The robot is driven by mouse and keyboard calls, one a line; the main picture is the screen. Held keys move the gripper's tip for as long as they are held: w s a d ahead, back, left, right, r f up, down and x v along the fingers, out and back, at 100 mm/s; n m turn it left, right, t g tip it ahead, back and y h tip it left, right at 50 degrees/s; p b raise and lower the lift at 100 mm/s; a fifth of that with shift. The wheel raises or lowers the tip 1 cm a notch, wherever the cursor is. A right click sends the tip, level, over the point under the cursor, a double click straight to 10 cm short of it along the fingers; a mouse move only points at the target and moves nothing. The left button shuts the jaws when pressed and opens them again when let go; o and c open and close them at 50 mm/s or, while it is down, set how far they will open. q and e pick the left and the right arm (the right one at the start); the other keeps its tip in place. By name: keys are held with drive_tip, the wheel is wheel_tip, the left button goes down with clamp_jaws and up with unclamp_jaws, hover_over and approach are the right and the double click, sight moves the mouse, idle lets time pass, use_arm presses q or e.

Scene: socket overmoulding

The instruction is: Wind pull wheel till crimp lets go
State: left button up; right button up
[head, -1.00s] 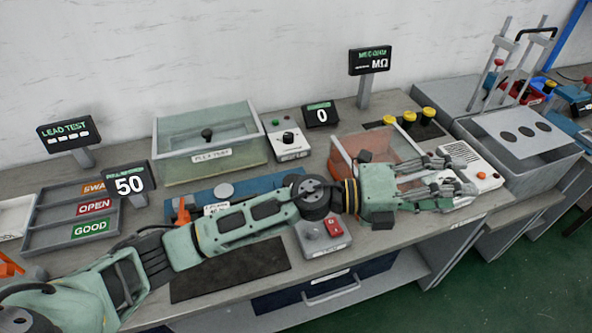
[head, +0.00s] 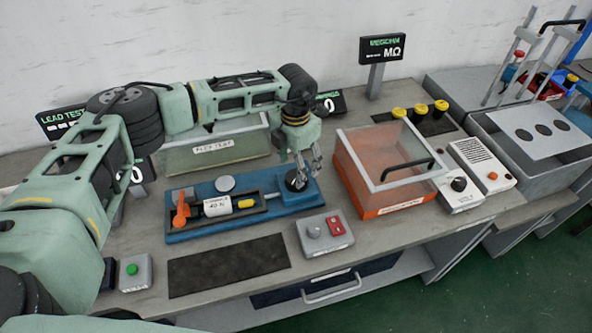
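A blue pull tester (head: 190,238) lies on the bench, with an orange lever (head: 180,211) at its left end and a white labelled block (head: 217,206) beside a small yellow piece (head: 246,203) in its dark channel. The black pull wheel (head: 293,184) is at its right end. My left gripper (head: 303,178) points down at the wheel, its fingers over the wheel's top. Whether they grip it is too small to tell. The crimp itself is not clearly visible. My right gripper is not in view.
A clear-lidded orange box (head: 397,211) stands right of the tester. A grey box with a red switch (head: 335,225) and a dark mat (head: 228,264) lie in front. My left arm hides much of the left bench and most of the pull display.

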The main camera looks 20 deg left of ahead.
use_arm(q)
drive_tip(key=shift+f+p, duration=0.35)
drive_tip(key=shift+f, duration=1.7)
drive_tip(key=c, duration=1.1)
